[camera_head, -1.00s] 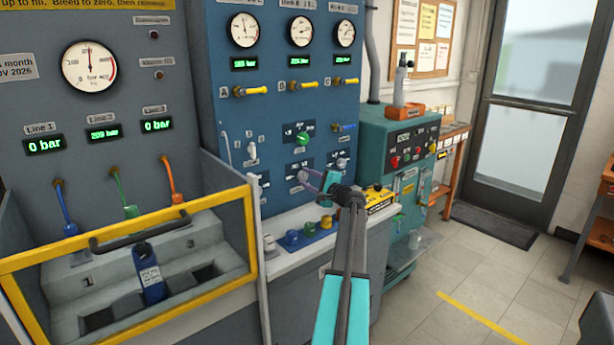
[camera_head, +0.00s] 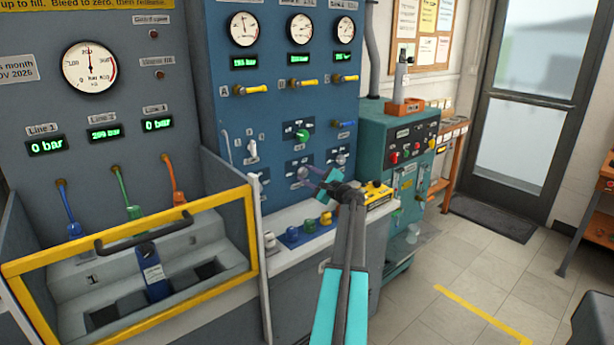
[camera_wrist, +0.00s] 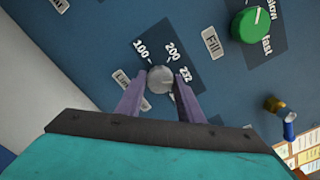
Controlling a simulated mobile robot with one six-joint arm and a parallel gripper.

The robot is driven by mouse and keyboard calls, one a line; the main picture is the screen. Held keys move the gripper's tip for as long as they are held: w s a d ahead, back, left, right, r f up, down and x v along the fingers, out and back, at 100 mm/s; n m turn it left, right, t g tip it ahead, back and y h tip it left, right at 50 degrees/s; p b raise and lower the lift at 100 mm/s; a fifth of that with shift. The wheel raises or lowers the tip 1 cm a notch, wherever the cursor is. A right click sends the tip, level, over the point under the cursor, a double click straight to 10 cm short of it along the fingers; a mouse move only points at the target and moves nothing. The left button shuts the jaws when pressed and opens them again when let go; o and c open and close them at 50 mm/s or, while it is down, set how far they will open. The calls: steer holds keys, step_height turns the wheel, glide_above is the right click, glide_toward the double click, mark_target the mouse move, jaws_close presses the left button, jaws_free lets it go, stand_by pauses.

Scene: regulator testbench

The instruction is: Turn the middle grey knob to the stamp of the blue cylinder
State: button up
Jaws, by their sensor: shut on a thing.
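The grey knob (camera_wrist: 160,79) sits on a dark plate marked 100, 200 and 232, with a "Limit" label beside it. My gripper (camera_wrist: 160,92) is shut on this knob, one purple finger on each side. I cannot tell which number the knob points to. In the head view my gripper (camera_head: 307,173) reaches the blue panel, its fingers largely covering the knob. The blue cylinder (camera_head: 152,274) stands in the bay behind the yellow-framed guard at left. It has a white label, and its stamp is too small to read.
A green knob (camera_wrist: 251,25) marked slow and fast is close by, with a "Fill" label. Another grey knob (camera_head: 252,149) is on the panel's left. Blue, green and yellow caps (camera_head: 309,226) stand on the ledge below. A teal machine (camera_head: 395,150) is to the right.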

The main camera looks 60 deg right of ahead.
steer(key=o, duration=1.1)
steer(key=shift+s, duration=0.1)
steer(key=b+v, duration=0.1)
steer(key=v, duration=1.2)
steer(key=shift+s+a, duration=0.15)
steer(key=shift+s, duration=0.15)
